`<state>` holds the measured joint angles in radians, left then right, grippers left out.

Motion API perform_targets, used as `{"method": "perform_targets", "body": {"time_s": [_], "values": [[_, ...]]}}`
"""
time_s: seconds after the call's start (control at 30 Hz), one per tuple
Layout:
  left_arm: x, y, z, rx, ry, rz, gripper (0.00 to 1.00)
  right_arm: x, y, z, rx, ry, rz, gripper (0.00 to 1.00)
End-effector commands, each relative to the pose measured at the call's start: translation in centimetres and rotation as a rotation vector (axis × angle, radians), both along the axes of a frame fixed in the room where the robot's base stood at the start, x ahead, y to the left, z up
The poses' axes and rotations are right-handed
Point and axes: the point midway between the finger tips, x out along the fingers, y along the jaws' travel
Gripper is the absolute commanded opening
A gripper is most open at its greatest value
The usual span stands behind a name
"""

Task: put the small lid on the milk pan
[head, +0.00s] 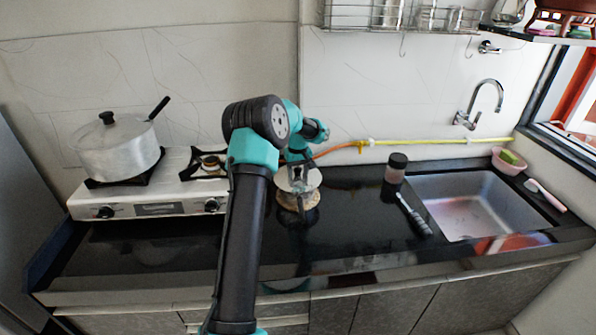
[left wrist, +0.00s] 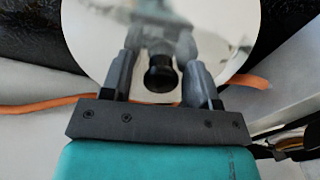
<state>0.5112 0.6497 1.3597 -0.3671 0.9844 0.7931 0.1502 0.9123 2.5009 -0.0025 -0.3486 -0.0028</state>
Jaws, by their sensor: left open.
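The small lid is a shiny round disc with a black knob. In the left wrist view the lid (left wrist: 95,35) fills the upper middle, with its knob (left wrist: 160,75) between the fingers of my open left gripper (left wrist: 158,62). In the head view the lid (head: 284,181) is mid-counter, above a brownish round thing (head: 297,215), and my left gripper (head: 301,190) is over it. Whether the lid rests on that thing is unclear. A silver pan (head: 120,155) with a long black handle stands on the stove at the left, a black knob on top. My right gripper is not in view.
The white stove (head: 140,205) has a bare burner (head: 208,165) beside the pan. An orange and yellow hose (head: 400,142) runs along the wall. The front counter is mostly clear.

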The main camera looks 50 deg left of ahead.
Motion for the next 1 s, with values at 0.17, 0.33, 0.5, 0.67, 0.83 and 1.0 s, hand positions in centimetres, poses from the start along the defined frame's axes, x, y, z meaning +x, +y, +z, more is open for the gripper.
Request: {"method": "perform_targets", "body": {"time_s": [0.17,0.33,0.5,0.67,0.83,1.0], "values": [[-0.2,-0.2,-0.6,-0.009,0.012,0.0,0.62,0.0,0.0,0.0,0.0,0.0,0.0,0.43],[-0.2,-0.2,0.6,-0.007,0.008,0.0,0.62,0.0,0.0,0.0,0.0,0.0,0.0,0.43],[0.0,-0.1,3.5,-0.003,0.004,-0.001,0.62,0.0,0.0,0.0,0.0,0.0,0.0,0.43],[0.0,-0.1,6.6,-0.001,0.0,-0.001,0.62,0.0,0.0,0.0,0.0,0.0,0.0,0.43],[0.0,-0.1,10.0,0.0,-0.001,0.0,0.62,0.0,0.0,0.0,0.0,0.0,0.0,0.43],[0.0,-0.1,13.3,0.0,-0.001,0.0,0.62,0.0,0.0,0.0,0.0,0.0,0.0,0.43]]}}
